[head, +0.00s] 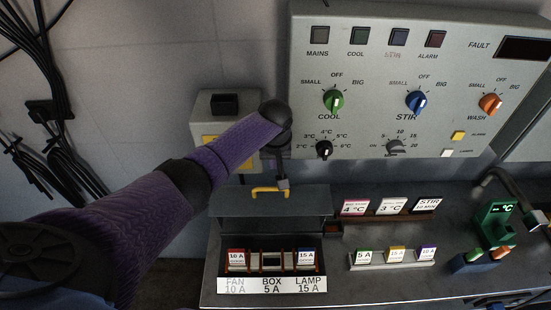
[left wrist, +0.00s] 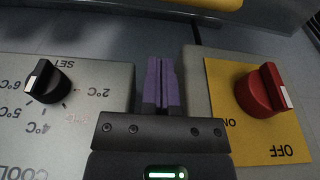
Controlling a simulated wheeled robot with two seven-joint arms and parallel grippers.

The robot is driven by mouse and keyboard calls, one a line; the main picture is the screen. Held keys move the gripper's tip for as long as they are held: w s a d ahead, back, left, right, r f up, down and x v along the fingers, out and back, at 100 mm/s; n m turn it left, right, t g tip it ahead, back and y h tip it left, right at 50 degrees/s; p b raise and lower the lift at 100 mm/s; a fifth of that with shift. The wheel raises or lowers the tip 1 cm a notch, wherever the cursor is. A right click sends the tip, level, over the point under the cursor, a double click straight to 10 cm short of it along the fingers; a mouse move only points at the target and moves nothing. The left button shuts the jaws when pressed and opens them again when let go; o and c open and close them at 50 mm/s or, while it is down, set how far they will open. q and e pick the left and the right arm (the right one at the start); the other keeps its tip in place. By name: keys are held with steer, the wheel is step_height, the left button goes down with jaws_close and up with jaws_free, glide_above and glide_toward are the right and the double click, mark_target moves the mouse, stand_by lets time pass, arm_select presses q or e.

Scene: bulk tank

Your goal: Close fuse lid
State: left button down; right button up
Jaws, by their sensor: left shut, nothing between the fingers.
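The fuse lid (head: 315,207) is a dark grey panel standing open behind the fuse box (head: 222,268), with a yellow handle (head: 270,191) at its upper edge. A yellow bar, probably that handle, shows at the top of the left wrist view (left wrist: 218,3). The open box shows a red fuse (head: 237,257) at FAN and a blue fuse (head: 306,257) at LAMP; the BOX slot between looks empty. My left gripper (head: 283,186) is shut and empty, close to the handle's right end; contact cannot be told. Its purple fingers show in the left wrist view (left wrist: 161,85). My right gripper is out of view.
A control panel (head: 450,110) with knobs stands behind the bench. A switch box with a red knob (left wrist: 260,92) is beside my left arm. Fuse racks (head: 392,262) and a green device (head: 495,224) stand to the right. Cables hang at far left.

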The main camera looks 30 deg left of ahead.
mark_target(271, 211)
arm_select(q)
steer(key=shift+s+d+f+p, duration=0.4)
steer(key=shift+s+f, duration=0.1)
steer(key=shift+f, duration=0.1)
steer(key=shift+s+d+f+p, duration=0.25)
steer(key=shift+s+f+p, duration=0.2)
steer(key=shift+f, duration=0.15)
steer(key=shift+s+d, duration=0.15)
steer(key=shift+s, duration=0.15)
steer(key=shift+s+d, duration=0.1)
steer(key=shift+f, duration=0.1)
